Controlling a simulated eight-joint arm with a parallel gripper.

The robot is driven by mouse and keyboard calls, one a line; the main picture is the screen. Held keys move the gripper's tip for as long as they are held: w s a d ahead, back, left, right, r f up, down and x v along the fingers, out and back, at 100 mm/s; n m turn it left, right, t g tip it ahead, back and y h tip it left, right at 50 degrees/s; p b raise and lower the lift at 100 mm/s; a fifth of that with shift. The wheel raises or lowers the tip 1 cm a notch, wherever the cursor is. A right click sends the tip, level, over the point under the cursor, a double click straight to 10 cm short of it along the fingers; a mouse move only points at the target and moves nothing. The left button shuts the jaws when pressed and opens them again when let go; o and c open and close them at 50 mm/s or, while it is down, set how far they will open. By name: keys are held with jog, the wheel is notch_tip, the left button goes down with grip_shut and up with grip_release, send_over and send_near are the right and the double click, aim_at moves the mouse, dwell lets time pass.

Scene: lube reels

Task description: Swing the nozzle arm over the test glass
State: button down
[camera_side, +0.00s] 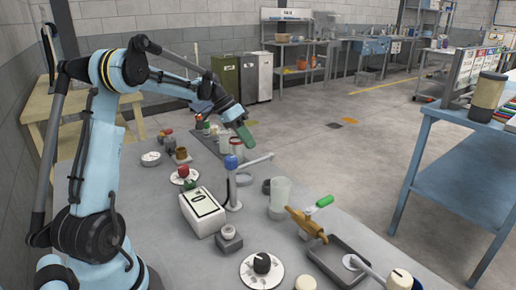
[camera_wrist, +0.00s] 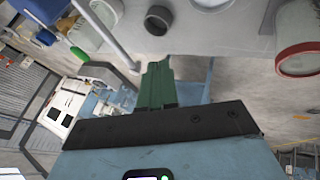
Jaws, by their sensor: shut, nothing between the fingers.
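The nozzle arm (camera_side: 254,161) is a thin pale bar reaching right from an upright post with a blue knob (camera_side: 231,162). A clear, frosted cylinder, seemingly the test glass (camera_side: 280,192), stands to the front right of the arm's tip, which is not over it. My gripper (camera_side: 245,133) has green fingers, shut and empty, in the air behind the nozzle arm. In the wrist view the shut fingers (camera_wrist: 157,78) point up the picture. A blue knob (camera_wrist: 46,38) and a thin pale bar (camera_wrist: 108,36) show at upper left there.
A red-rimmed jar (camera_side: 236,148) stands close below my gripper. The bench's right rear edge looks clearer.

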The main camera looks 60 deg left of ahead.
jog(key=shift+d+f, duration=0.3)
jog(key=shift+d, duration=0.75)
jog(key=shift+d+f, duration=0.25)
jog(key=shift+d, duration=0.75)
jog(key=shift+w, duration=0.1)
jog(key=s+d+m+g+h, duration=0.1)
jog(key=d+m, duration=0.1)
jog(key=d, duration=0.6)
jog(key=shift+m, duration=0.4)
jog(key=shift+s+d, duration=0.1)
